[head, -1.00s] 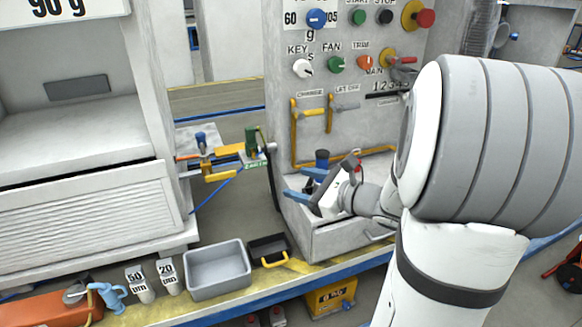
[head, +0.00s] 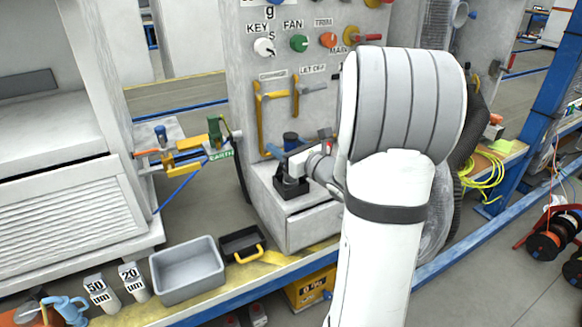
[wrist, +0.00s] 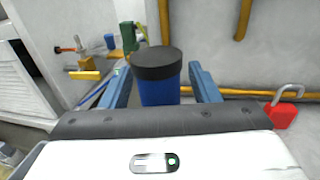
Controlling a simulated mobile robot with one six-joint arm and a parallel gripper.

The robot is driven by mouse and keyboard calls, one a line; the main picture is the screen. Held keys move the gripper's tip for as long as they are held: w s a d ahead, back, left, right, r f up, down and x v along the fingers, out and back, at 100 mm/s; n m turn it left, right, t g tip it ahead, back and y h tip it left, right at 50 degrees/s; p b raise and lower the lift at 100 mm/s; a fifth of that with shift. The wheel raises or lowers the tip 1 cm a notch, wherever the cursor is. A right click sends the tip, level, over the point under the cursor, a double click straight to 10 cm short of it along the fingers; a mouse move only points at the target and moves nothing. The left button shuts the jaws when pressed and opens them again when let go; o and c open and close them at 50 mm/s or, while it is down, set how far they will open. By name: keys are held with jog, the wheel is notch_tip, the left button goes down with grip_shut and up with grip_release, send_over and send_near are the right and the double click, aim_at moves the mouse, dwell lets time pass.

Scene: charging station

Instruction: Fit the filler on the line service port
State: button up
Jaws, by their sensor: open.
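A blue cylinder with a black cap, which looks like the filler, stands upright on the grey cabinet's ledge in the head view (head: 290,139) and in the wrist view (wrist: 160,93). My gripper (wrist: 161,86) is open, one blue finger on each side of the cylinder with gaps visible. In the head view my gripper (head: 282,152) is partly hidden by my wrist.
A grey bin (head: 188,268) and a black tray with a yellow handle (head: 243,244) sit on the bench in front. Yellow rails (head: 259,120) run on the panel behind the cylinder. A red padlock (wrist: 282,115) hangs right of my gripper.

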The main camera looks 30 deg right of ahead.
jog(key=shift+c, duration=0.5)
grip_shut()
